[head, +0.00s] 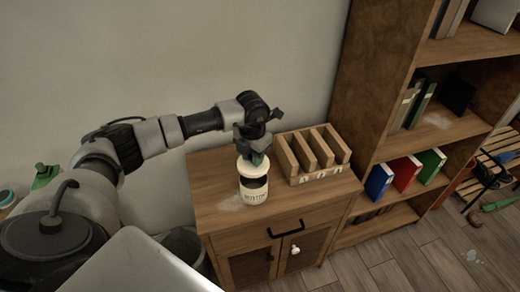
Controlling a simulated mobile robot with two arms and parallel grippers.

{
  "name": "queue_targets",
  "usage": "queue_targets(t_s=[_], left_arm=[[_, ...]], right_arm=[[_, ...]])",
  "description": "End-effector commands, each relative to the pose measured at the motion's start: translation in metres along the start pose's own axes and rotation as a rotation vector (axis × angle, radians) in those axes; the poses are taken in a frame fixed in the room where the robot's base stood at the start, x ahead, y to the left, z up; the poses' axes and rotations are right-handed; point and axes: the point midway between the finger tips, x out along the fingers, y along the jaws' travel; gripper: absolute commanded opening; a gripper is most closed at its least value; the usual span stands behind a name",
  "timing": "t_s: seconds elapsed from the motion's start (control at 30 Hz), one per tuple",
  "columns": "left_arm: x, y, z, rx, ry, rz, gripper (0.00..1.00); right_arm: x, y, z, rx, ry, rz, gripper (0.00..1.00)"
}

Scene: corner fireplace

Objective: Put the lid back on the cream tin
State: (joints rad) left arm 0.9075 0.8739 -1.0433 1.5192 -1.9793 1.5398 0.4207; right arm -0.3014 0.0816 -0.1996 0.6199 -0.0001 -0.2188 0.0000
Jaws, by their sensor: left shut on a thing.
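The cream tin (254,196) stands upright on the wooden cabinet, with dark lettering on its front. Its dark opening shows at the front, under the cream lid (247,171). My left gripper (257,158) points down over the tin and is shut on the lid's top. The lid is above the tin and looks slightly back and left of its mouth, with a gap at the front. Whether the lid's back edge touches the rim I cannot tell. My right gripper is not in view.
The cabinet top (213,199) is bare to the left and front of the tin. A wooden slotted rack (318,178) stands close on the tin's right. A tall bookshelf (367,87) rises further right. A wall is behind.

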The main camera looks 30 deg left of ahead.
Motion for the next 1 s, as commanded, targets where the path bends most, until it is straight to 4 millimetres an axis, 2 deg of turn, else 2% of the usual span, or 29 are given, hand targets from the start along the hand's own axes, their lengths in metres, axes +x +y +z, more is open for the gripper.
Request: queue_targets(t_s=[0.27,0.7,1.0], left_arm=[[0.014,0.000,-0.001,0.000,0.001,0.000,0.07],[0.056,0.000,0.000,0.000,0.000,0.000,0.07],[0.065,0.000,0.000,0.000,0.000,0.000,0.07]], right_arm=[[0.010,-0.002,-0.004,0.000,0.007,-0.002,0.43],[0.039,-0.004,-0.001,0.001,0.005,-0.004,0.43],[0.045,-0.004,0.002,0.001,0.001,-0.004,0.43]])
